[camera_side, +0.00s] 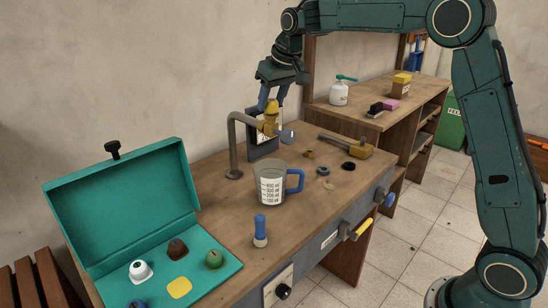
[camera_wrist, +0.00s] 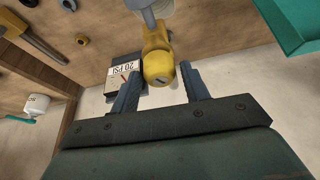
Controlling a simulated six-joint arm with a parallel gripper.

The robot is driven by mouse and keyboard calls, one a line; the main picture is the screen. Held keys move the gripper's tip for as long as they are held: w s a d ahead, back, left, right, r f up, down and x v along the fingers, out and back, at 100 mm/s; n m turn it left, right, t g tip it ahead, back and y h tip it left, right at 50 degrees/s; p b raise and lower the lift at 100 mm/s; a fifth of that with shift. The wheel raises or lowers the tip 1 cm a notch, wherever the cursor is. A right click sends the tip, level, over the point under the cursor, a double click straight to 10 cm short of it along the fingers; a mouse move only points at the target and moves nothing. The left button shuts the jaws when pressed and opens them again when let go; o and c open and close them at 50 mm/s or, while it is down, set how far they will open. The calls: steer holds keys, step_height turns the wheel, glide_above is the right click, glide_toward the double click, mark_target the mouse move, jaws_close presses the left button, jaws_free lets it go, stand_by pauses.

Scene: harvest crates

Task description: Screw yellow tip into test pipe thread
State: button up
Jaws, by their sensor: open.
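The yellow tip (camera_side: 270,119) sits at the end of the bent grey test pipe (camera_side: 233,150), which rises from the bench. It also shows in the wrist view (camera_wrist: 158,66), in line with the pipe end (camera_wrist: 149,16). The thread is hidden, so I cannot tell how far the tip is screwed on. My gripper (camera_side: 272,96) is above the tip, fingers pointing down. In the wrist view my gripper (camera_wrist: 161,88) is open, with one finger on each side of the tip's near end and a visible gap to each finger.
A gauge box (camera_side: 262,147) marked 20 PSI stands behind the tip. A measuring cup (camera_side: 268,187) with blue handle is in front. An open green case (camera_side: 118,200) holds several knobs. A mallet (camera_side: 347,146) and small rings lie at right. A blue-topped peg (camera_side: 260,230) stands near the front edge.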

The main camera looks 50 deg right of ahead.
steer(key=shift+n, duration=0.3)
steer(key=shift+n+y, duration=0.4)
steer(key=shift+n, duration=0.3)
steer(key=c, duration=0.6)
steer(key=shift+o, duration=0.2)
steer(key=shift+m+h, duration=0.3)
steer(key=shift+m, duration=0.6)
steer(key=shift+a+m+h, duration=0.1)
steer(key=shift+m+h, duration=0.3)
steer(key=shift+m, duration=0.5)
